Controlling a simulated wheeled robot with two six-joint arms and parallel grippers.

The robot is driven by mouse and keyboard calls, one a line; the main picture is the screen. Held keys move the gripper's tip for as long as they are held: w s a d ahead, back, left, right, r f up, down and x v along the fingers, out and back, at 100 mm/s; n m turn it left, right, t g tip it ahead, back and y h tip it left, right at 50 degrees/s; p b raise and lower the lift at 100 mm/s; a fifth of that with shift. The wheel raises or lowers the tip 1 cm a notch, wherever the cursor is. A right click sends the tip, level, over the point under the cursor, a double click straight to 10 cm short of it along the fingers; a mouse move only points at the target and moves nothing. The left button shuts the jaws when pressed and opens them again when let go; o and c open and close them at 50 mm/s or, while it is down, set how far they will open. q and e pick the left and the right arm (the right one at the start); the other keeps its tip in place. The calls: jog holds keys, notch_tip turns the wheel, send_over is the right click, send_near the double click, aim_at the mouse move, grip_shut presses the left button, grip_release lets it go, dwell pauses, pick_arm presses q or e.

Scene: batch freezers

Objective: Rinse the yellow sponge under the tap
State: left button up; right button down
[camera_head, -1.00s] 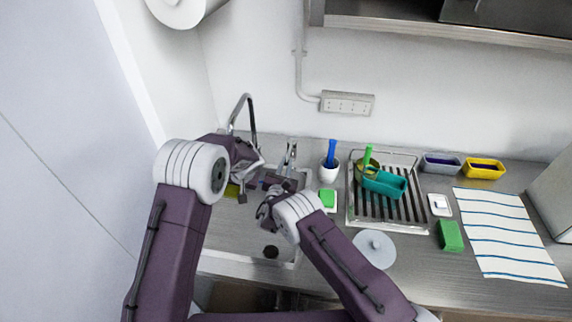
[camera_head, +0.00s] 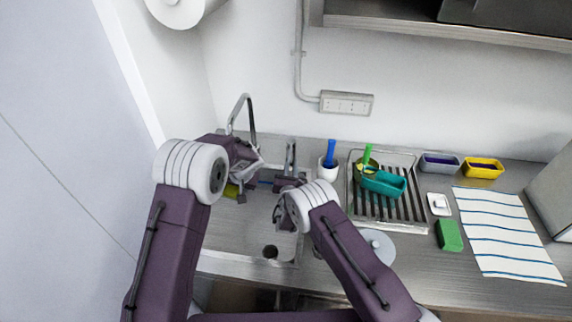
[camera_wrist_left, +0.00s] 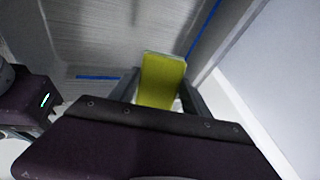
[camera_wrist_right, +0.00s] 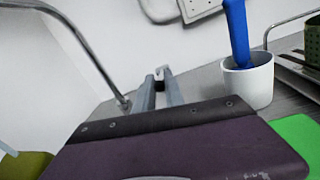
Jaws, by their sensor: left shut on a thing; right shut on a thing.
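The yellow sponge (camera_wrist_left: 162,80) is held upright between the fingers of my left gripper (camera_wrist_left: 162,88), over the sink (camera_head: 225,232). In the head view the sponge (camera_head: 232,190) is partly hidden by my left wrist. The tap (camera_head: 250,112) has a thin curved metal spout, also in the right wrist view (camera_wrist_right: 85,45). I cannot tell whether the sponge is directly below its outlet. No running water is clear. My right gripper (camera_wrist_right: 161,82) is shut on a small pale piece at its fingertips, which looks like the tap lever (camera_wrist_right: 158,73); it also shows in the head view (camera_head: 290,157).
A white cup (camera_head: 327,171) with a blue-handled brush stands right of my right gripper. Beyond are a drying rack (camera_head: 400,215) with a teal container (camera_head: 383,183), a green sponge (camera_head: 449,235) and a striped towel (camera_head: 505,235). A wall is close on the left.

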jog(key=shift+d+r+n+y, duration=0.1)
jog(key=shift+d+n+y, duration=0.2)
jog(key=shift+d+y, duration=0.3)
jog(key=c, duration=1.4)
grip_release()
jog(key=s, duration=1.2)
jog(key=shift+a, duration=0.25)
